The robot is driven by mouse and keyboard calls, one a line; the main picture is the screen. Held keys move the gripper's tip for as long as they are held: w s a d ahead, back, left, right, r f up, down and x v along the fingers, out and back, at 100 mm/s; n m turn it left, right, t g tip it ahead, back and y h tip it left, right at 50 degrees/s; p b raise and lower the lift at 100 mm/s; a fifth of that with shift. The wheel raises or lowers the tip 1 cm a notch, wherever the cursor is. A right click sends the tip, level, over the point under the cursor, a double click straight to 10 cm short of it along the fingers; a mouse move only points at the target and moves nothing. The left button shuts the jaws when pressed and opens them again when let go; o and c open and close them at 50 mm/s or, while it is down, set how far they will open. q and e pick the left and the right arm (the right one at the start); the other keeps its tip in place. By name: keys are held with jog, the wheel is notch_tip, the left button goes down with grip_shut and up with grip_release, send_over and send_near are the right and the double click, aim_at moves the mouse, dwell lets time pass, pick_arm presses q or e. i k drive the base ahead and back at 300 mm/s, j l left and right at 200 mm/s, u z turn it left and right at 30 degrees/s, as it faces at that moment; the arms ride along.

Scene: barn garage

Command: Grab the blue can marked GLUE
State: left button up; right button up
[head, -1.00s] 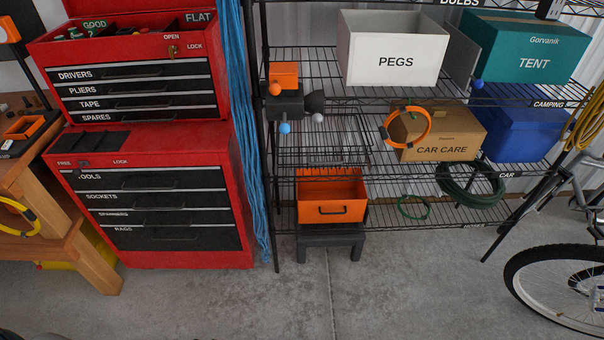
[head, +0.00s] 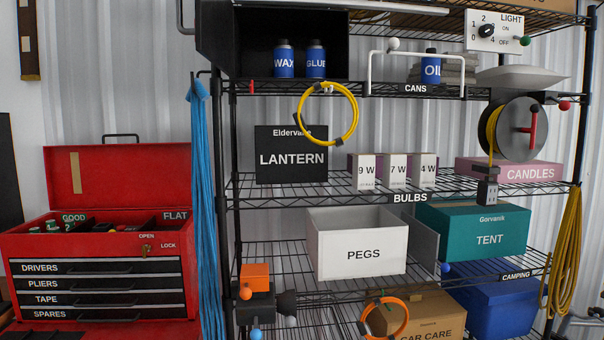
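The blue can marked GLUE (head: 316,63) stands upright on the top shelf in the head view, inside an open-fronted black box (head: 225,45). A similar blue can marked WAX (head: 284,63) stands just left of it. A third blue can marked OIL (head: 431,68) stands farther right, behind a white bar frame. Neither of my grippers shows in the view.
A yellow ring (head: 301,122) hangs from the top shelf edge below the GLUE can. The white bar frame (head: 372,72) stands at the shelf front. A black LANTERN box (head: 291,172) sits one shelf down. A red toolbox (head: 100,241) stands left, beside blue hanging cords (head: 203,200).

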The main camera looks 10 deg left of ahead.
aim_at(315, 54)
jog(key=j, duration=0.45)
jog(key=k+j, duration=0.15)
jog(key=j, duration=0.75)
jog(key=l+u, duration=0.25)
jog(key=l, duration=0.75)
jog(key=l+u, duration=0.25)
jog(key=l, duration=0.8)
